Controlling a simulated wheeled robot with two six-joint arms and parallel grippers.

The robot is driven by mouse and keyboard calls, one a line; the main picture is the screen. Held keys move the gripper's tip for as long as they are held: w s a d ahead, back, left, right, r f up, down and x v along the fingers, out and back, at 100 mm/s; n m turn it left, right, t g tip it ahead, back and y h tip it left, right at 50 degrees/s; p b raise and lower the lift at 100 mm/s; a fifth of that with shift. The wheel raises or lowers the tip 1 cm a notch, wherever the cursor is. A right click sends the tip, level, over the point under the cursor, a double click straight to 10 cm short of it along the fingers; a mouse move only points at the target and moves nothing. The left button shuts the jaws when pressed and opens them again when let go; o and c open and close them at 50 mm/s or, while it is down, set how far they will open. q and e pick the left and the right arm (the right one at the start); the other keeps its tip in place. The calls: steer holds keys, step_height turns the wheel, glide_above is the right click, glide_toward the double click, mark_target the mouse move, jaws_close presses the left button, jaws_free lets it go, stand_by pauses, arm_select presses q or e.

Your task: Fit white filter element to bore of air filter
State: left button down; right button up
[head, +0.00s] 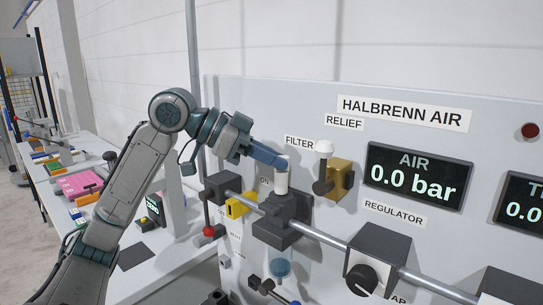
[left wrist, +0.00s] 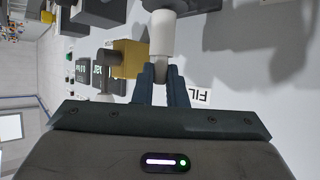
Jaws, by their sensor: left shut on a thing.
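The white filter element (head: 281,182) is a short upright cylinder with a grey end at the top. My left gripper (head: 276,160) reaches in from the left and is shut on that grey end. The element stands over the air filter (head: 280,218), a dark block on the pipe with a clear bluish bowl (head: 280,268) below. The element's lower end meets the block's top in the picture; I cannot tell whether it is in the bore. In the left wrist view, the fingers (left wrist: 162,80) are around the grey end and the white element (left wrist: 161,35) points away. My right gripper is out of view.
A brass relief valve (head: 340,178) with a white cap is close right of the gripper. A yellow part (head: 240,204) and a red-knobbed lever (head: 208,230) are at the left. The regulator (head: 374,262) is at lower right. The panel stands close behind.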

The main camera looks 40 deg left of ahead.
arm_select(q)
steer(key=shift+f+b, duration=0.35)
steer(key=shift+f, duration=0.05)
steer(key=shift+f+b, duration=0.45)
steer(key=shift+f, duration=0.1)
steer(key=shift+f+b, duration=0.85)
steer(key=shift+f, duration=0.2)
steer(key=shift+f+b, duration=0.7)
steer(key=shift+f, duration=0.1)
steer(key=c, duration=1.4)
jaws_free()
